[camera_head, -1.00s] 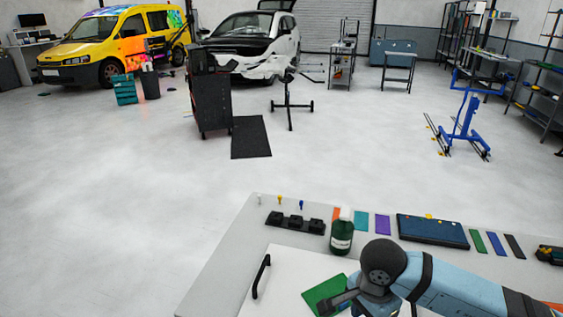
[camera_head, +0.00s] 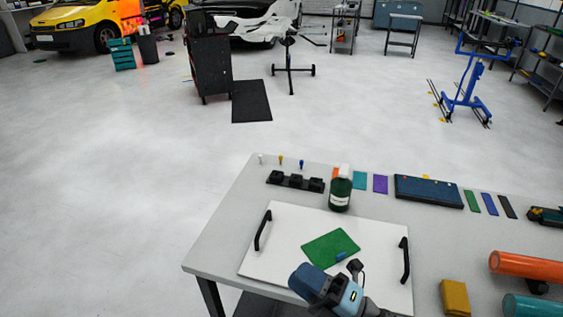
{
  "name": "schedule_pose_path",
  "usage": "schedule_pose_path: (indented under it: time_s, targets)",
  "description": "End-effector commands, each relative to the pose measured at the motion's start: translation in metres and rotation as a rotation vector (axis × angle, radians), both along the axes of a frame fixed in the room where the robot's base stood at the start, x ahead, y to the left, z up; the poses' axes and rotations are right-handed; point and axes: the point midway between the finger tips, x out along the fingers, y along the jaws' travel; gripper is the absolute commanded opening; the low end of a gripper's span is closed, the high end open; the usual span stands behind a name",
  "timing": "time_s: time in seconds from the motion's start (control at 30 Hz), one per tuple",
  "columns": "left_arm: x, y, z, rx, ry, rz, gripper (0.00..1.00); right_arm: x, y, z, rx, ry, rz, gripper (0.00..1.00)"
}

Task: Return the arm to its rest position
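My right arm comes in at the bottom middle of the head view, its blue and dark links bent over the front edge of the white panel. Only a small dark part of what looks like my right gripper (camera_head: 355,268) shows beside the links. Its fingers cannot be made out, so its opening is unclear. A green sheet (camera_head: 328,246) lies on the white panel (camera_head: 285,230) just beyond the arm. A small blue piece (camera_head: 341,256) shows at the sheet's near edge. My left gripper is not in view.
The panel has black handles (camera_head: 263,230) on the grey table (camera_head: 230,235). A dark green bottle (camera_head: 341,190) stands behind it. A yellow block (camera_head: 454,297) and an orange roll (camera_head: 525,266) lie at the right. The floor left of the table is clear.

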Motion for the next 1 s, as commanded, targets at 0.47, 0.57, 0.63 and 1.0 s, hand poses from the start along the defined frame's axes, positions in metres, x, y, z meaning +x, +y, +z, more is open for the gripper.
schedule_pose_path:
  time_s: [0.47, 0.57, 0.63, 1.0]
  targets:
    - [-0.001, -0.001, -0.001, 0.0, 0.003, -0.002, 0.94, -0.069, -0.142, -0.226, 0.81, 1.567, -0.672, 0.29]
    - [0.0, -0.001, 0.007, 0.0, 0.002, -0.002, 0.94, -0.101, -0.151, -0.245, 0.904, 1.746, -0.743, 0.29]
    - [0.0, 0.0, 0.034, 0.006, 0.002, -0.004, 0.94, -0.095, -0.151, -0.214, 0.888, 1.717, -0.733, 0.29]
    - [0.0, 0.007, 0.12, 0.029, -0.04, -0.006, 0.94, -0.098, -0.155, -0.135, 0.865, 1.684, -0.734, 0.29]
